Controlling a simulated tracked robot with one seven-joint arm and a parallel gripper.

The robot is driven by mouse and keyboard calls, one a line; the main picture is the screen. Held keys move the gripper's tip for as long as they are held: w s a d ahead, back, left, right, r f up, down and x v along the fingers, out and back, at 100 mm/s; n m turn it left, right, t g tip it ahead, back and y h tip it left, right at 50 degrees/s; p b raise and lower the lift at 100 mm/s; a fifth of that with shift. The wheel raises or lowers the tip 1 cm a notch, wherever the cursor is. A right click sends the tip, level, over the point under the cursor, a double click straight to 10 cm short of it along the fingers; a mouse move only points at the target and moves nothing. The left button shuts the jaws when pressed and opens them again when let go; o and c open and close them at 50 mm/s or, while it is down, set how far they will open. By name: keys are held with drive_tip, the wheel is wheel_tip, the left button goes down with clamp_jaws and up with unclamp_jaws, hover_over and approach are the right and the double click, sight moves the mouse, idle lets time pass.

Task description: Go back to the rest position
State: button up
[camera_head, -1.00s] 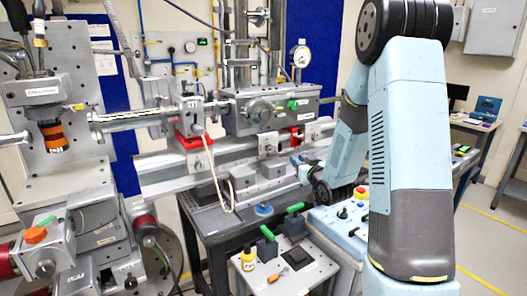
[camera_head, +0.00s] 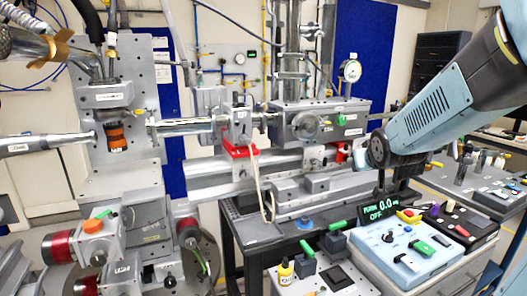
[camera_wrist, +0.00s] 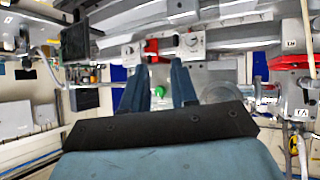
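My arm (camera_head: 440,110) reaches in from the upper right of the head view. Its elbow-like end hangs near the control boxes. My gripper's fingers cannot be made out in the head view. In the wrist view, my gripper (camera_wrist: 160,78) shows two blue-grey fingers standing apart, with a clear gap and nothing held between them.
A light-blue control box (camera_head: 395,258) and a dark box with coloured buttons (camera_head: 455,226) stand below my arm. A grey bench (camera_head: 250,228) carries the beamline rail (camera_head: 280,165). A PURR display (camera_head: 381,208) stands beside the boxes. Green-handled valves (camera_head: 306,250) stand in front.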

drive_tip(key=s+a+r+g, duration=0.1)
drive_tip(key=s+g, duration=0.1)
drive_tip(key=s, duration=0.6)
drive_tip(key=s+a+r+g, duration=0.1)
drive_tip(key=s, duration=0.7)
drive_tip(key=s+a+r+g+y, duration=0.1)
drive_tip(key=s+g, duration=0.1)
drive_tip(key=s, duration=0.6)
drive_tip(key=shift+a+m+g, duration=0.3)
drive_tip(key=shift+a+m, duration=0.1)
drive_tip(key=shift+o, duration=0.3)
